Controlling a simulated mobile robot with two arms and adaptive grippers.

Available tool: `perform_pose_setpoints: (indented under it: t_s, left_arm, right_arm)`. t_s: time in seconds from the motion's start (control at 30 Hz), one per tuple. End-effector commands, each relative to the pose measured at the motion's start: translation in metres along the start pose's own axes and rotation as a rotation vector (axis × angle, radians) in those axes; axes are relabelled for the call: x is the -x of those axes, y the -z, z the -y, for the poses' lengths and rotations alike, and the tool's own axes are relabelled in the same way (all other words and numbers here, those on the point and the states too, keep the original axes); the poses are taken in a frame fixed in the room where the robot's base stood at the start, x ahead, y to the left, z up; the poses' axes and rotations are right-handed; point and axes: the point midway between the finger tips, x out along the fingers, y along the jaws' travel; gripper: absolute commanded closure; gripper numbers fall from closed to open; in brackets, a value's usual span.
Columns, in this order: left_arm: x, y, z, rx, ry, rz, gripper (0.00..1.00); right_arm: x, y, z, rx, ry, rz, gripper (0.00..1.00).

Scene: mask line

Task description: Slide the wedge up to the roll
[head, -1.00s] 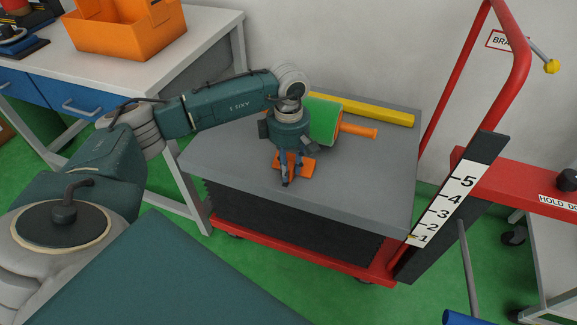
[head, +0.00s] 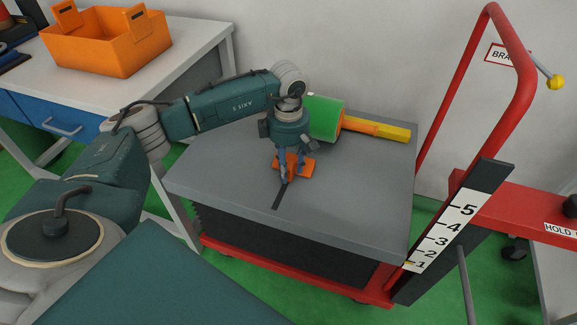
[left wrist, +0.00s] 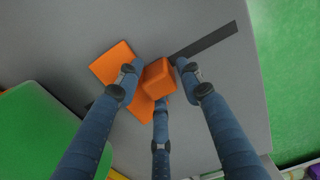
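The orange wedge (head: 306,165) lies on the grey top of the trolley, with a raised orange block (left wrist: 159,77) on it. The green roll (head: 324,117) lies behind and to the right of it; its green side also shows at lower left in the left wrist view (left wrist: 38,125). A narrow strip of grey top shows between wedge and roll. My left gripper (head: 290,172) points down, its three fingers close around the wedge's block and seemingly touching it. A dark strip (head: 280,195) on the top runs under the wedge. My right gripper is not in view.
A yellow bar (head: 393,132) lies at the back of the grey top (head: 225,180). A red push handle (head: 515,75) and numbered scale (head: 450,225) stand at the right. A white bench with an orange crate (head: 110,58) is at the left.

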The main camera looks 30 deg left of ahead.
Motion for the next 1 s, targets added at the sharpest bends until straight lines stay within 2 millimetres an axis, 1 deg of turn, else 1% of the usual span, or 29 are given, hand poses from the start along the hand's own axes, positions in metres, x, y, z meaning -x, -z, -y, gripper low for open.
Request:
perform_pose_setpoints:
  t_s: [0.3,0.37,0.43,0.57,0.8,0.9,1.0]
  left_arm:
    - [0.001,0.000,-0.001,0.001,-0.002,0.000,0.54]
    - [0.004,0.000,-0.001,0.000,-0.003,0.001,0.54]
    - [0.011,-0.001,-0.002,0.000,-0.005,0.002,0.54]
    - [0.035,0.000,-0.002,0.000,-0.008,0.002,0.54]
    - [0.086,0.000,-0.001,0.001,-0.006,0.002,0.54]
    - [0.102,0.000,-0.001,0.000,-0.004,0.001,0.54]
    - [0.113,0.000,0.000,0.000,-0.002,0.001,0.54]
  right_arm:
    - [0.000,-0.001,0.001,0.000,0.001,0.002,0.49]
    - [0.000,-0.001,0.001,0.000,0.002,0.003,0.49]
    - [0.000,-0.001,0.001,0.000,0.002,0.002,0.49]
    - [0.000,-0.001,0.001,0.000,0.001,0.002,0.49]
    - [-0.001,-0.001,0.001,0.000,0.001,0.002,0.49]
    - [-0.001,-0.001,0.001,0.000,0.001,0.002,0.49]
    - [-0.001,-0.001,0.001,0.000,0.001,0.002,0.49]
